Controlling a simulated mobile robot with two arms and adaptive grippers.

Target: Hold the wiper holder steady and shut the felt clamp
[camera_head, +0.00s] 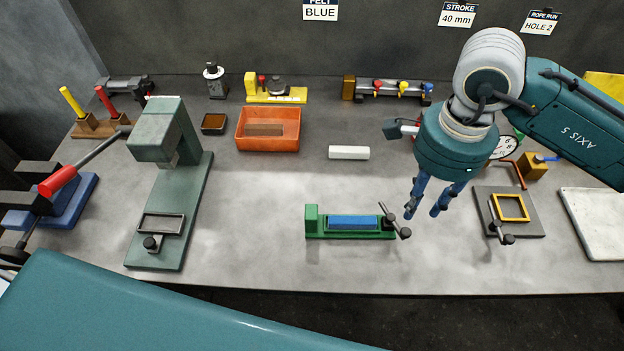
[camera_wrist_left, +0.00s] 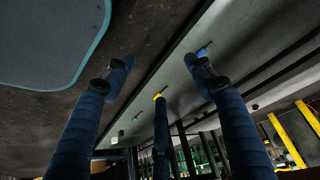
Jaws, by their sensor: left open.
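The wiper holder (camera_head: 312,222), a green base with an upright block at its left end, lies near the front edge of the bench. A blue felt strip (camera_head: 353,222) lies along it. The felt clamp (camera_head: 395,222), a dark lever with knobs, is at its right end; it stands tilted, and I cannot tell how far it is closed. My right gripper (camera_head: 421,212) points down just right of the clamp, blue fingers apart, with nothing between them. My left gripper (camera_wrist_left: 158,78) shows in the left wrist view, fingers spread and empty, and is outside the head view.
A green press (camera_head: 170,185) stands left of the holder. A grey plate with a yellow frame (camera_head: 510,207) lies to the right. An orange bin (camera_head: 268,128) and a white block (camera_head: 349,153) lie behind. The bench around the holder's left end is clear.

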